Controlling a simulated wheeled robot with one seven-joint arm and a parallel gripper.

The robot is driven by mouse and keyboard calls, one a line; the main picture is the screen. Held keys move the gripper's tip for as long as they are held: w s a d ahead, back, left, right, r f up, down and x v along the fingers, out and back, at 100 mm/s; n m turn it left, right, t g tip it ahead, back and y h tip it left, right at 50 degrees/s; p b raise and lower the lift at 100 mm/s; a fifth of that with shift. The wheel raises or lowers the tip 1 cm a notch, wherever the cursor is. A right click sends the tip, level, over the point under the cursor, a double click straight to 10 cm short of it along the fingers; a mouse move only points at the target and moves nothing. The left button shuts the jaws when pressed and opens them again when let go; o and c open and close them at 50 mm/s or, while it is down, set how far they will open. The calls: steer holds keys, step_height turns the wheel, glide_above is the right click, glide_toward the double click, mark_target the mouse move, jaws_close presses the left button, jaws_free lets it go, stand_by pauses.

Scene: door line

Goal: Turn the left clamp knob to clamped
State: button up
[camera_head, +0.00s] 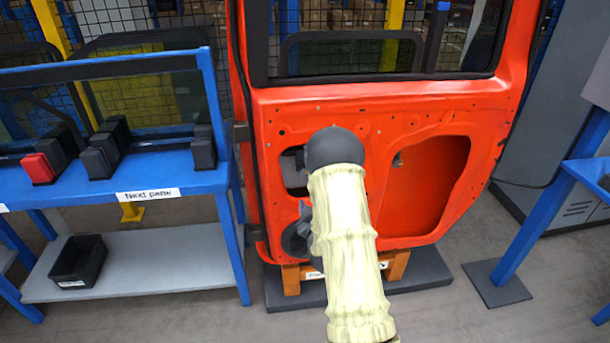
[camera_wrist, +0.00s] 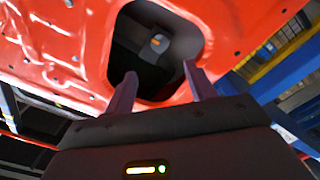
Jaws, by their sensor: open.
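The orange-red door panel (camera_head: 430,112) stands upright ahead. In the wrist view, a dark opening in the door (camera_wrist: 130,62) holds a small grey part with an orange mark (camera_wrist: 157,42). It looks like a clamp knob, but I cannot tell for sure or read its setting. My gripper (camera_wrist: 159,72) is open and empty, its two fingers pointing at this opening, apart from the grey part. In the head view my pale-sleeved arm covers the middle of the door and hides the gripper and the part. A small grey part (camera_head: 397,160) shows at the right opening's edge.
A blue frame (camera_head: 540,200) stands at the right. Grey floor lies between.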

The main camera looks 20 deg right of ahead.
steer(key=b+x, duration=0.1)
steer(key=x, duration=1.1)
steer(key=shift+w, duration=0.4)
steer(key=shift+d, duration=0.15)
steer(key=c, duration=1)
steer(key=shift+o, duration=0.2)
steer(key=shift+f, duration=0.1)
steer(key=shift+m, duration=0.4)
steer(key=m+b, duration=0.4)
steer(key=m, duration=1.3)
steer(key=shift+f+b, duration=0.15)
steer(key=shift+b, duration=0.15)
